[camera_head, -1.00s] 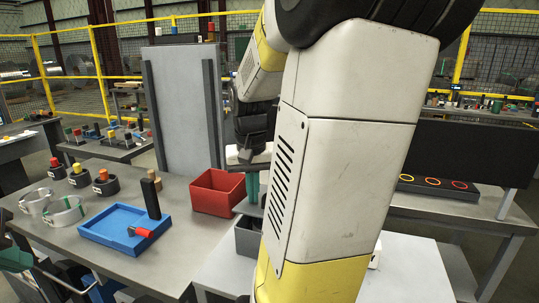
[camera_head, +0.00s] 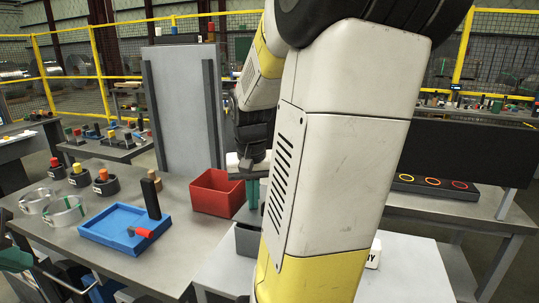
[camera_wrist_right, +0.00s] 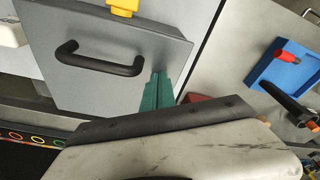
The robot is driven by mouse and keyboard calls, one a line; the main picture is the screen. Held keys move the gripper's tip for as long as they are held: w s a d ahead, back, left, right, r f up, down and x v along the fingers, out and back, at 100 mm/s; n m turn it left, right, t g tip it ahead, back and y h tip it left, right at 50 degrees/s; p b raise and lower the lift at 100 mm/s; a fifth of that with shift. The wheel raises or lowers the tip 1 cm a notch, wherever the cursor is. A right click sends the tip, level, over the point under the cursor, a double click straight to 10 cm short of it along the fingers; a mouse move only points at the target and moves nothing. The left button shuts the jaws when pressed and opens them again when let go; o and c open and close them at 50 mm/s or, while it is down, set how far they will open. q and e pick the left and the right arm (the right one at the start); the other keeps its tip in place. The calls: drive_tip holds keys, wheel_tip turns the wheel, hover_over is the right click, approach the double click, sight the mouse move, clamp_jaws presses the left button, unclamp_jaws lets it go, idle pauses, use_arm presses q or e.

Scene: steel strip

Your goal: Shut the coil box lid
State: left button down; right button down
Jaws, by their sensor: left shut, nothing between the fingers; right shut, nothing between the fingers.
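A grey panel with a black bar handle (camera_wrist_right: 100,62) and a yellow piece (camera_wrist_right: 122,7) at its edge shows in the right wrist view; it looks like the coil box lid. Its angle is hard to judge. In the head view, part of a dark grey box (camera_head: 247,240) shows beside my right arm, which hides the rest. My right gripper (camera_head: 252,194) is shut above that box; its green fingers (camera_wrist_right: 157,92) are near the panel's right edge in the wrist view, contact unclear. My left gripper (camera_head: 14,260) is shut and empty at the far left edge.
A red bin (camera_head: 217,194) stands behind the grey box. A blue tray (camera_head: 122,228) with a red-handled tool and an upright black block lies on the left table, beside clear rings (camera_head: 64,211) and dark holders with colored pegs. A tall grey panel (camera_head: 183,105) stands behind.

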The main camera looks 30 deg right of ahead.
drive_tip(key=shift+f, duration=0.35)
drive_tip(key=shift+r, duration=3.5)
